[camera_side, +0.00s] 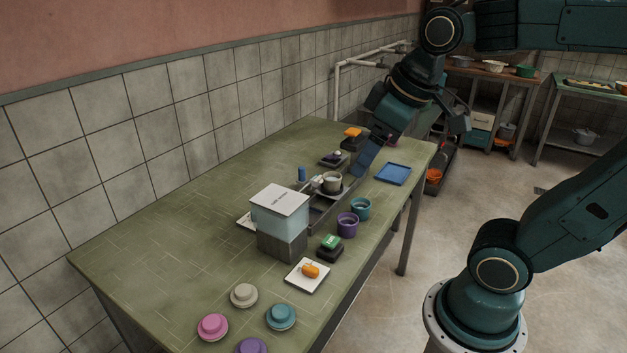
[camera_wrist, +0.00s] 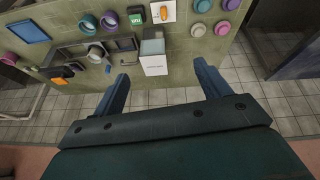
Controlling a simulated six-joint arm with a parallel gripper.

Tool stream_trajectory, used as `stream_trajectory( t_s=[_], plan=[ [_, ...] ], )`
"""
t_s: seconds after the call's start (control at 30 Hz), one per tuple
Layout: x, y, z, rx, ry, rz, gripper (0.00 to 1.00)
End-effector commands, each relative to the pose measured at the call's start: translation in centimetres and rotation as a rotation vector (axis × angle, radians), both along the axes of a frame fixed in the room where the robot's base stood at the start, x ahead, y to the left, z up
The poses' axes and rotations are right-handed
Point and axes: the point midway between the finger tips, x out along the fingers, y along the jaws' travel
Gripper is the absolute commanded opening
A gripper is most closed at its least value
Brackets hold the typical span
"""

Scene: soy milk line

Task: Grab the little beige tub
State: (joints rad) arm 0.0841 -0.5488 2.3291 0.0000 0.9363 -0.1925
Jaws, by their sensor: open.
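The little beige tub (camera_side: 332,184) stands upright in or on a grey metal trough (camera_side: 322,214) near the middle of the green table. In the wrist view the tub (camera_wrist: 95,53) is left of my fingers. My gripper (camera_side: 368,156) hangs above the far part of the table, beyond the tub and apart from it. In the wrist view my gripper (camera_wrist: 162,72) has its two blue fingers spread wide with nothing between them. The side view does not show clearly how far my fingertips are above the table.
Several round lids, one beige (camera_side: 244,295), lie near the front edge.

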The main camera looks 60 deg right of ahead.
Motion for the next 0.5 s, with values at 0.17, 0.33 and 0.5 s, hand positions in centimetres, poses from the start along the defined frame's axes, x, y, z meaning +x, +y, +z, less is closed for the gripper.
stream_trajectory(
  t_s=[0.17,0.33,0.5],
  plan=[
    [3.6,-1.9,0.9,-0.043,0.054,0.057,0.76],
    [6.9,-4.0,1.2,-0.078,0.103,0.119,0.76],
    [10.1,-6.4,1.0,-0.106,0.150,0.182,0.76]
  ],
)
